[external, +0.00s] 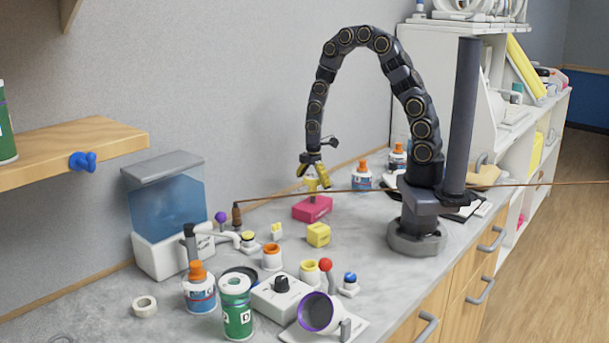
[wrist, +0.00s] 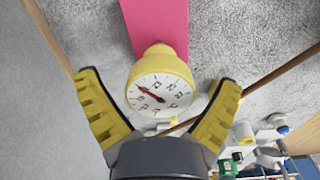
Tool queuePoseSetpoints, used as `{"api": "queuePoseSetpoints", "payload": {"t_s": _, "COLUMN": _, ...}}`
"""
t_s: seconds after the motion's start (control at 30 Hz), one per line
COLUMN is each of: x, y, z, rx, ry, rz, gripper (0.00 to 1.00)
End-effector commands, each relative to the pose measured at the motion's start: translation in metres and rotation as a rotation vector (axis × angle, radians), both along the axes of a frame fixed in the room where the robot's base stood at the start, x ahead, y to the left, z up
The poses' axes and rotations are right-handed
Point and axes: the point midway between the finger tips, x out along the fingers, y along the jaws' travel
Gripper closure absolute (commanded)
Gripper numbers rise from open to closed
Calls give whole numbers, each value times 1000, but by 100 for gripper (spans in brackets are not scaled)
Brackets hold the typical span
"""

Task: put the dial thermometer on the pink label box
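The dial thermometer (wrist: 160,85) has a yellow body, a white face and a red needle. In the wrist view it lies between my open fingers, with clear gaps on both sides. The pink label box (wrist: 155,22) shows directly behind it. In the external view the pink box (external: 312,208) lies on the counter, and the yellow thermometer (external: 312,186) shows just above its top, seemingly resting on it; the exact contact is hard to make out. My gripper (external: 314,174) is above the thermometer, pointing down, its fingers apart from it.
A yellow block (external: 318,235) sits in front of the box. Bottles, jars and a grey switch box (external: 283,298) crowd the front. A blue-windowed container (external: 168,210) stands left.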

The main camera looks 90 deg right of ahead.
Motion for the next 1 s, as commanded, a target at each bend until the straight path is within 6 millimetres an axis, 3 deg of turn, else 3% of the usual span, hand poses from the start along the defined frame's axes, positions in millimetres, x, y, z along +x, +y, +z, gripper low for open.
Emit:
{"api": "queuePoseSetpoints", "payload": {"t_s": 0.27, "x": 0, "y": 0, "z": 0, "rx": 0, "ry": 0, "rz": 0, "gripper": 7}}
{"api": "queuePoseSetpoints", "payload": {"t_s": 0.43, "x": 1, "y": 0, "z": 12, "rx": -1, "ry": -1, "rz": 0, "gripper": 7}}
{"api": "queuePoseSetpoints", "payload": {"t_s": 0.8, "x": 2, "y": -1, "z": 85, "rx": -3, "ry": -7, "rz": 1, "gripper": 7}}
{"api": "queuePoseSetpoints", "payload": {"t_s": 1.0, "x": 1, "y": 0, "z": 114, "rx": -1, "ry": -2, "rz": 1, "gripper": 7}}
